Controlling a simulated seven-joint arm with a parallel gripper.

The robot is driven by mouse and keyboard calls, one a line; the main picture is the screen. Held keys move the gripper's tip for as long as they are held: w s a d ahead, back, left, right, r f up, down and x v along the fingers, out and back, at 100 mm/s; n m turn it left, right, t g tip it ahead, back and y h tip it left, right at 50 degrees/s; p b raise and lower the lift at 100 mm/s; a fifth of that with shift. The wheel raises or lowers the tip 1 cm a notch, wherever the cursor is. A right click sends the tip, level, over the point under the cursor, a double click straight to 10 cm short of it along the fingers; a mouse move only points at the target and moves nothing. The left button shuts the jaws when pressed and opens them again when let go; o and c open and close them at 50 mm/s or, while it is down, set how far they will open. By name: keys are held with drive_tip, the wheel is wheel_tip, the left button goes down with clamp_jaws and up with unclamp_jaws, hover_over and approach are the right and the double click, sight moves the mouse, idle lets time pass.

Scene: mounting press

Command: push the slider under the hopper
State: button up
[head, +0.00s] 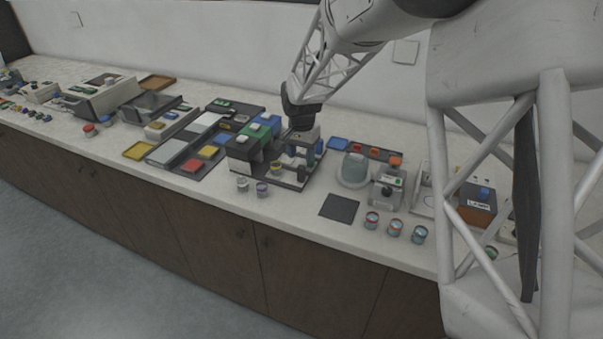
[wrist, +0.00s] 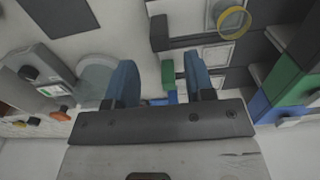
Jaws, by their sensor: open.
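The press station has a dark base plate (head: 288,183) near the middle of the counter in the head view. Tall blocks in grey, green and blue, which look like the hoppers, stand at its left; the green block (head: 259,132) also shows at the right of the wrist view (wrist: 287,75). A yellow ring (wrist: 233,22) sits on the station. My gripper (wrist: 158,62) is open, its blue fingers apart, pointing down over the station's right part (head: 303,152). A small green piece (wrist: 167,72) shows between the fingers, apparently below them. I cannot tell which part is the slider.
Right of the station stand a round translucent dome (head: 353,170) and a grey machine (head: 387,188). A dark mat (head: 339,208) lies at the front edge. Several small cans, including one (head: 372,220), stand near that edge. Trays with coloured blocks fill the left.

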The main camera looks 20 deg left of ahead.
sight(301, 167)
drive_tip(key=shift+f, duration=0.1)
idle(0.3)
drive_tip(key=shift+f, duration=3.8)
clamp_jaws()
